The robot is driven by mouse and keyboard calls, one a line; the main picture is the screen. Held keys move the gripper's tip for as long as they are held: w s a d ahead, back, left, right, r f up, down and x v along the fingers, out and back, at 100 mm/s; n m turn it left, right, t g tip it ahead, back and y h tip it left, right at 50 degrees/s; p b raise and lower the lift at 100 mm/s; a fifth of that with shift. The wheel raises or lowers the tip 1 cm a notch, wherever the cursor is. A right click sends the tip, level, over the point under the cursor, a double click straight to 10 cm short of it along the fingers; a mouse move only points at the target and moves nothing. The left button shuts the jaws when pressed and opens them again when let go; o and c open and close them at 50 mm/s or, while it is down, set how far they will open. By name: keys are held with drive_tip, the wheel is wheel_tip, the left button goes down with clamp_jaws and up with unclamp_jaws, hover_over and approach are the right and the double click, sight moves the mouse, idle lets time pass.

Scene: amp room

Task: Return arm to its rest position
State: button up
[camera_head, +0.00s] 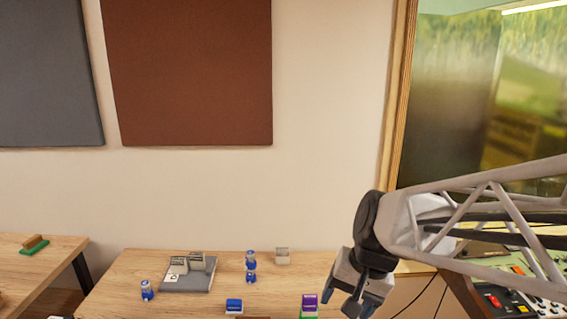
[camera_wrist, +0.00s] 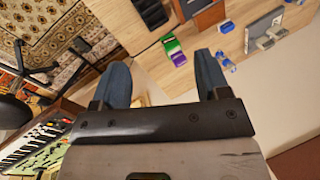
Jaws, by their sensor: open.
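My gripper (camera_head: 352,296) hangs from my arm at the right of the head view, over or in front of the right end of the wooden table (camera_head: 125,290). Its fingers point down. In the wrist view my gripper (camera_wrist: 163,85) shows two blue-grey fingers spread apart, with nothing held between them. My arm reaches in from the right edge of the head view.
A grey tray (camera_head: 190,283) with light blocks, blue-and-white pieces (camera_head: 251,265), a pale block (camera_head: 282,256) and a purple-and-green piece (camera_head: 309,303) are on the table. A mixing console (camera_head: 515,298) stands at right, below a window. A keyboard (camera_wrist: 35,150) and patterned rug (camera_wrist: 45,30) also show.

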drive_tip(key=s+d+r+n+t+h, duration=0.1)
drive_tip(key=s+d+r+n+h, duration=0.1)
drive_tip(key=s+d, duration=0.5)
drive_tip(key=shift+s+n+t+h, duration=0.45)
drive_tip(key=shift+s+h, duration=0.25)
drive_tip(key=shift+s, duration=0.45)
